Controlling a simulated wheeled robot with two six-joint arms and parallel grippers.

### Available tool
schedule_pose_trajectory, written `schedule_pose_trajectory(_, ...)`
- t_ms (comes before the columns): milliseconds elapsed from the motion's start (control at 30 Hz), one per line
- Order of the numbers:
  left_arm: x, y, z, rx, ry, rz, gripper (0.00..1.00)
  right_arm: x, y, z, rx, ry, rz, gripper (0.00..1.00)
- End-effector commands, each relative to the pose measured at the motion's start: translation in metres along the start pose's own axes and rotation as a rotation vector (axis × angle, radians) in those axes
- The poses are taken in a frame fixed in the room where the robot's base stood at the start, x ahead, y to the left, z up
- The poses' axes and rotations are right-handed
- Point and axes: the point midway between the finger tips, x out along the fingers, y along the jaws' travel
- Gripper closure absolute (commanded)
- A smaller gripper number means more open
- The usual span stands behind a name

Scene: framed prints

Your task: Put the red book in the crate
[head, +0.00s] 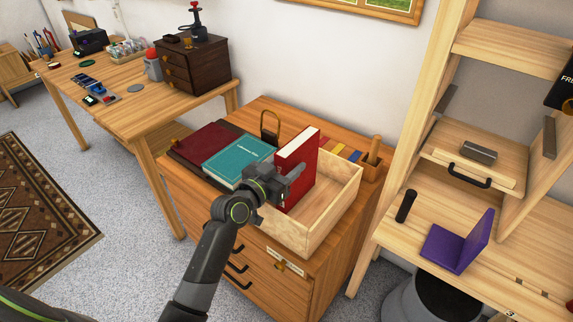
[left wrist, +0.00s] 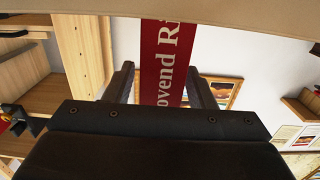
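The red book (head: 302,165) is upright at the left end of the light wooden crate (head: 341,205), its lower part inside the crate walls. My left arm's gripper hides part of it, so I cannot tell whether its base rests on the crate floor. My left gripper (head: 290,183) is at the book's spine side, above the crate's front left. In the left wrist view, the red spine with white lettering (left wrist: 168,60) shows between the two fingers (left wrist: 160,82). There is a visible gap beside the left finger, and the fingers look open. My right gripper is out of view.
A teal book (head: 238,160) and a dark red book (head: 200,142) lie left of the crate on the wooden cabinet (head: 335,265). A padlock-like object (head: 270,128) stands behind. A shelf unit with a purple bookend (head: 455,247) rises at right.

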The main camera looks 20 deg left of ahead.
Motion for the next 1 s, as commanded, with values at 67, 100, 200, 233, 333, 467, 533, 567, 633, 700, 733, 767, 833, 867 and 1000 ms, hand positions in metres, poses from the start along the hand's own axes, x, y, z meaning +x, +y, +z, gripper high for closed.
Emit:
schedule_pose_trajectory(67, 0.000, 0.000, 0.000, 0.000, 0.000, 0.000, 0.47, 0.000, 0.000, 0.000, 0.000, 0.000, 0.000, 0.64)
schedule_pose_trajectory(100, 0.000, 0.000, 0.000, 0.000, 0.000, 0.000, 0.47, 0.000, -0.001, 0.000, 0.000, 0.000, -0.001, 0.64)
schedule_pose_trajectory(200, 0.000, 0.000, 0.000, 0.000, 0.000, 0.000, 0.47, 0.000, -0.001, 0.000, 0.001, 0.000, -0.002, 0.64)
schedule_pose_trajectory(233, 0.000, 0.000, 0.000, 0.000, 0.000, 0.000, 0.47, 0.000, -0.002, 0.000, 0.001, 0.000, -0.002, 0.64)
schedule_pose_trajectory(333, 0.000, 0.000, -0.003, 0.000, 0.000, 0.000, 0.47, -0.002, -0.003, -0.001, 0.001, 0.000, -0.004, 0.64)
schedule_pose_trajectory(467, -0.011, -0.001, -0.001, 0.002, 0.000, -0.001, 0.47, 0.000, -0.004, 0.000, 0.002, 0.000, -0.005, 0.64)
schedule_pose_trajectory(533, -0.022, -0.001, 0.000, 0.003, -0.001, -0.001, 0.47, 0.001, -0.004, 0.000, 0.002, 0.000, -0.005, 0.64)
schedule_pose_trajectory(567, -0.028, -0.001, 0.000, 0.003, -0.002, -0.001, 0.47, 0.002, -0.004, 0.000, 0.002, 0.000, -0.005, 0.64)
schedule_pose_trajectory(633, -0.042, -0.001, 0.001, 0.002, -0.002, -0.001, 0.47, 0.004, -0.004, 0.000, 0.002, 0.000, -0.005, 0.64)
schedule_pose_trajectory(700, -0.057, -0.001, 0.001, 0.003, -0.002, -0.001, 0.47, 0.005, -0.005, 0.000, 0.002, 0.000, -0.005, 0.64)
schedule_pose_trajectory(733, -0.063, 0.000, 0.000, 0.003, -0.001, -0.001, 0.47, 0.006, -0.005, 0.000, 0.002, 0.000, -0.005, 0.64)
schedule_pose_trajectory(767, -0.069, -0.001, 0.001, 0.003, -0.002, -0.001, 0.47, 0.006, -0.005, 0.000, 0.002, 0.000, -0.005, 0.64)
schedule_pose_trajectory(833, -0.083, -0.001, 0.001, 0.003, -0.002, -0.001, 0.47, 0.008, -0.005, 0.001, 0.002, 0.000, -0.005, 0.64)
schedule_pose_trajectory(867, -0.088, -0.001, 0.000, 0.003, -0.002, 0.000, 0.47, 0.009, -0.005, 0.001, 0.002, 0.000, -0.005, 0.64)
schedule_pose_trajectory(1000, -0.108, -0.001, 0.000, 0.002, -0.002, 0.000, 0.47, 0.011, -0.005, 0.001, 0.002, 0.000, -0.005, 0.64)
